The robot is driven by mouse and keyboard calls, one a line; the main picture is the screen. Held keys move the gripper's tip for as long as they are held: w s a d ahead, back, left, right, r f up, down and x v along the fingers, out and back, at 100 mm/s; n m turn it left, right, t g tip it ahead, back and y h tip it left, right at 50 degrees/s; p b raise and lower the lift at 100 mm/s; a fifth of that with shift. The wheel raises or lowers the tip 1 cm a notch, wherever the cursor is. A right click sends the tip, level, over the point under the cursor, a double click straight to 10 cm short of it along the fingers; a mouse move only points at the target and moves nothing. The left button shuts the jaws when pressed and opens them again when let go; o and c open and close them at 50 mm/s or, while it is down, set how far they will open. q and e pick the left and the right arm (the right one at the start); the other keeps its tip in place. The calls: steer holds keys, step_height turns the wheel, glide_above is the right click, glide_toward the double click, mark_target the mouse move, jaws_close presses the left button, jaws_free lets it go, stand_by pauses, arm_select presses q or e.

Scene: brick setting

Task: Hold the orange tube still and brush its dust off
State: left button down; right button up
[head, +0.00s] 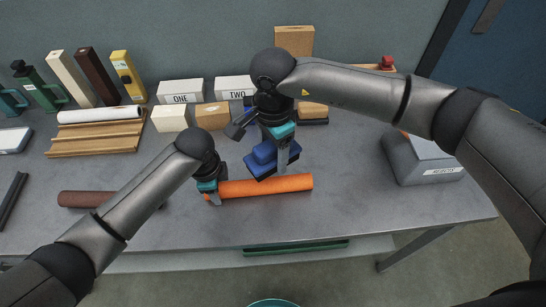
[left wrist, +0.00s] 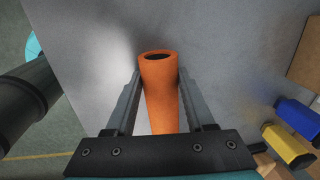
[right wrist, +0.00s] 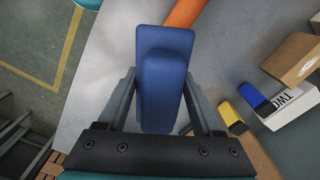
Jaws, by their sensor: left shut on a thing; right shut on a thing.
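The orange tube (head: 265,186) lies on the grey table near its front edge. My left gripper (head: 211,193) is shut on the tube's left end; the left wrist view shows the tube (left wrist: 160,90) between both fingers, with its hollow end visible. My right gripper (head: 283,160) is shut on a blue brush (head: 264,158) and holds it just behind the middle of the tube. The right wrist view shows the brush's blue back (right wrist: 163,80) between the fingers, with the tube beyond it. I cannot tell whether the brush touches the tube. No dust can be made out.
A dark red tube (head: 80,199) lies left, partly behind my left arm. A wooden rack (head: 95,141) with a white tube stands back left. Boxes labelled ONE (head: 181,92) and TWO (head: 233,88) stand at the back. A grey REJECTS bin (head: 420,165) stands right. The table front right is clear.

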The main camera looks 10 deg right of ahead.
steer(key=shift+r, duration=0.1)
stand_by(0.3)
arm_select(q)
steer(key=shift+c, duration=0.9)
jaws_free()
step_height(320, 180, up, 12)
steer(key=s, duration=0.1)
steer(key=shift+s, duration=0.25)
steer(key=shift+s+f, duration=0.1)
